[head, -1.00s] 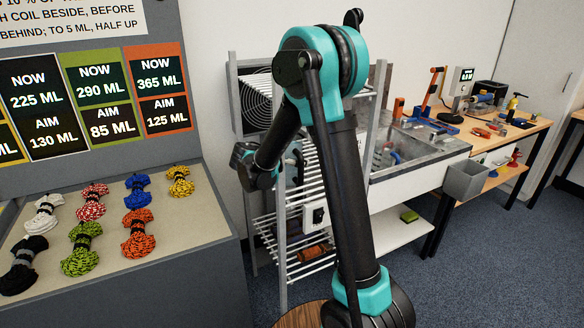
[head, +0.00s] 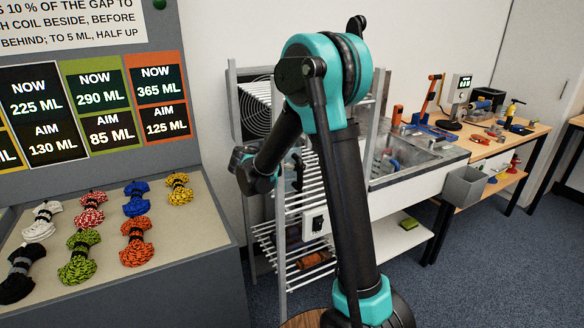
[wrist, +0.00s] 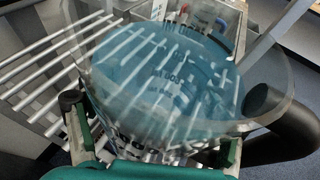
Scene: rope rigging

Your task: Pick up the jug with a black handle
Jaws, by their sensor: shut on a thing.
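A clear jug (wrist: 160,85) with bluish contents and printed marks fills the middle of the wrist view. Its black handle (wrist: 290,130) sticks out at the right. My gripper (wrist: 152,130) is shut on the jug, with one finger at its left side and one at its right side. The jug looks tilted in the wrist view.
A white-barred rack (head: 305,215) stands behind my arm, with a metal sink (head: 420,160) to its right. A grey bin (head: 462,187) hangs by the wooden bench (head: 500,145). Several rope coils lie on the board (head: 110,222) at left, below volume signs.

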